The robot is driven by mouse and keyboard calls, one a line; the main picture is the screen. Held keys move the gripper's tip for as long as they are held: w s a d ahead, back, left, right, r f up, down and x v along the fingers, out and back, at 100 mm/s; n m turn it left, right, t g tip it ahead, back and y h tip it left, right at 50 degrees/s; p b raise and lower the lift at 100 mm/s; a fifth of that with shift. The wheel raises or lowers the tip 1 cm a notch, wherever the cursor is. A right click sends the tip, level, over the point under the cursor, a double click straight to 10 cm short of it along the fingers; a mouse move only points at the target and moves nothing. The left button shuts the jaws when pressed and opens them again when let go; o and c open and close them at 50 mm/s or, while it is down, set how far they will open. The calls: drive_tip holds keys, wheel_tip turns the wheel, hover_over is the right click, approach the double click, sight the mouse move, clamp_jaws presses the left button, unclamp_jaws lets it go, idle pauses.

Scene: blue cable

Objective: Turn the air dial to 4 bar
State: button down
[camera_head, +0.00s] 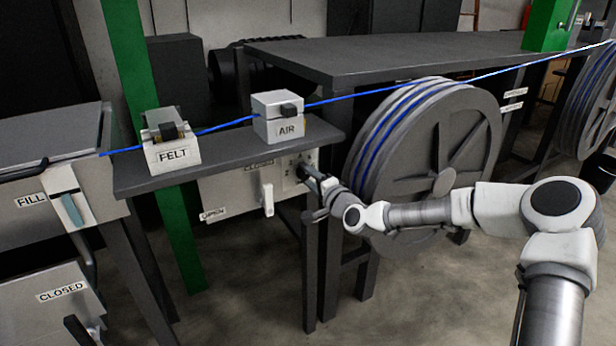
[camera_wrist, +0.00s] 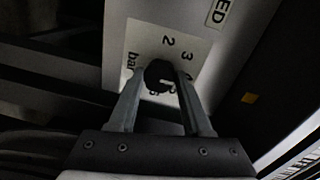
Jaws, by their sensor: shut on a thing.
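The air dial (camera_wrist: 159,74) is a dark round knob on a white scale plate (camera_wrist: 140,45) marked "bar" with numbers; a 2 and a 3 can be read, the others are partly hidden by the fingers. My gripper (camera_wrist: 160,80) is shut on the dial, one finger on each side. The dial's pointer cannot be made out, so its setting cannot be read. In the head view my gripper (camera_head: 312,175) reaches the scale plate (camera_head: 291,176) on the white panel under the grey shelf, and it hides most of the dial.
The AIR box (camera_head: 281,118) and FELT box (camera_head: 170,142) sit on the shelf (camera_head: 225,160) above. A blue cable (camera_head: 225,126) passes through them. A large reel (camera_head: 430,150) stands right.

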idle(0.4)
drive_tip(key=shift+c, duration=1.7)
unclamp_jaws()
drive_tip(key=p+v, duration=0.3)
drive_tip(key=v, duration=1.4)
drive_tip(key=shift+s, duration=0.25)
drive_tip(key=shift+d+f, duration=0.1)
drive_tip(key=shift+f, duration=0.05)
